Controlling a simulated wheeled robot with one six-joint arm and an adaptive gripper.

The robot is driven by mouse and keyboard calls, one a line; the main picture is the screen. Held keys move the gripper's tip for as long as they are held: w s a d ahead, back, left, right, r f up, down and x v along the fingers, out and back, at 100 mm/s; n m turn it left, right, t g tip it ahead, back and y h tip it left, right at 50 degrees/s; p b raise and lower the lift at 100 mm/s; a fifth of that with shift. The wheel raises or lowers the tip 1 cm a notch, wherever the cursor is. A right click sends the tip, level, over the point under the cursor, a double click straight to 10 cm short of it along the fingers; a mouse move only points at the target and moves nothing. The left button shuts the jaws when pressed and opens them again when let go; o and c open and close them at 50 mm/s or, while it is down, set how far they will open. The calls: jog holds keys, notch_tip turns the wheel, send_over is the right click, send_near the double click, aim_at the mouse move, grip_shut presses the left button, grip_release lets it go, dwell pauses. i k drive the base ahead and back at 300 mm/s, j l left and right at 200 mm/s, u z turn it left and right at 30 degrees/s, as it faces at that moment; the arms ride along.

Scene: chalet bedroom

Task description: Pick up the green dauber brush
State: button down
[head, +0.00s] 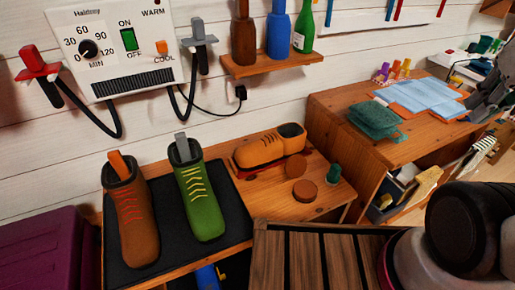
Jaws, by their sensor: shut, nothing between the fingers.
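A small dark green upright piece (333,173), which looks like the green dauber brush, stands at the right end of the low wooden bench (315,207). It is too small to make out bristles or a handle. Two round brown tins, one nearer (304,191) and one farther (307,166), are to its left. An orange-brown shoe (262,148) lies behind them. My gripper cannot be made out in the head view; only a black and grey part of my arm shows at the lower right.
A brown boot (136,220) and a green boot (203,200) stand on a black mat (165,264). A dark slatted wooden top (325,260) is in front. A wooden desk (340,108) with papers stands right. A bottle shelf (272,65) hangs above.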

aim_at(333, 177)
jog(key=k+l+z, duration=0.25)
jog(key=l+z, duration=0.45)
jog(key=l, duration=0.15)
jog(key=k, duration=0.05)
